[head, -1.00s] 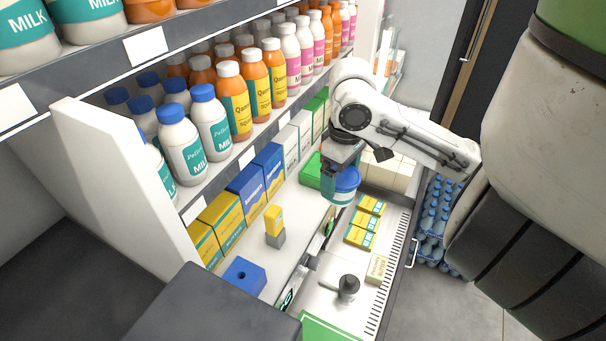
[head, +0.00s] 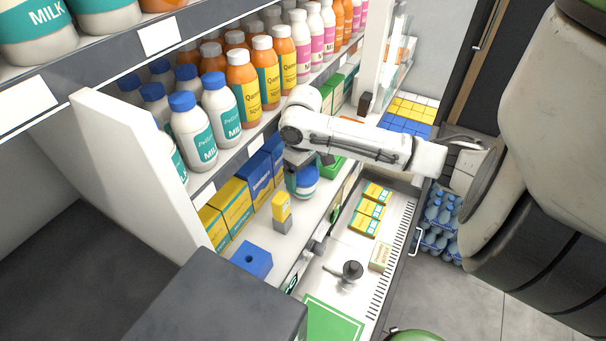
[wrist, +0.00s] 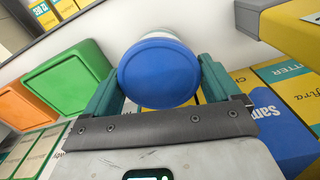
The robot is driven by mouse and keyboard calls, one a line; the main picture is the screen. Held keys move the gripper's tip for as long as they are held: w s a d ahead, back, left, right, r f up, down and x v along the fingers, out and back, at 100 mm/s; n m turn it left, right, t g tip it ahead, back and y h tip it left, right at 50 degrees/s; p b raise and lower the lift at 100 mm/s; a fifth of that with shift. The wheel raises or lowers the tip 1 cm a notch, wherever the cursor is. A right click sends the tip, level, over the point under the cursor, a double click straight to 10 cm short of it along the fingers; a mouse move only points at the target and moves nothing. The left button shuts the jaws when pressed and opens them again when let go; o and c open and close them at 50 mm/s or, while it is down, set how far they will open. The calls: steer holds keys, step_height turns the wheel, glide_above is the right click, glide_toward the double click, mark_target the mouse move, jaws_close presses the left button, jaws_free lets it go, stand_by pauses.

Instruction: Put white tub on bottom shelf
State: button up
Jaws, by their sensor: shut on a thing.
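The white tub has a blue lid (wrist: 158,72) and sits between the two teal fingers of my gripper (wrist: 158,85) in the wrist view. My gripper (head: 300,185) is shut on the tub, whose blue lid and side (head: 306,180) show in the head view. Gripper and tub are over the bottom shelf (head: 262,232), in front of the boxes at its back. Whether the tub's base touches the shelf cannot be told.
A small yellow-and-grey item (head: 281,212) and a blue block with a hole (head: 251,260) stand on the shelf. A green container (wrist: 68,82) and an orange one (wrist: 18,104) are beside the tub. An open drawer (head: 330,285) holds yellow boxes (head: 365,222).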

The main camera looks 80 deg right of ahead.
steer(key=shift+f, duration=0.5)
steer(key=shift+f, duration=0.2)
steer(key=o, duration=0.9)
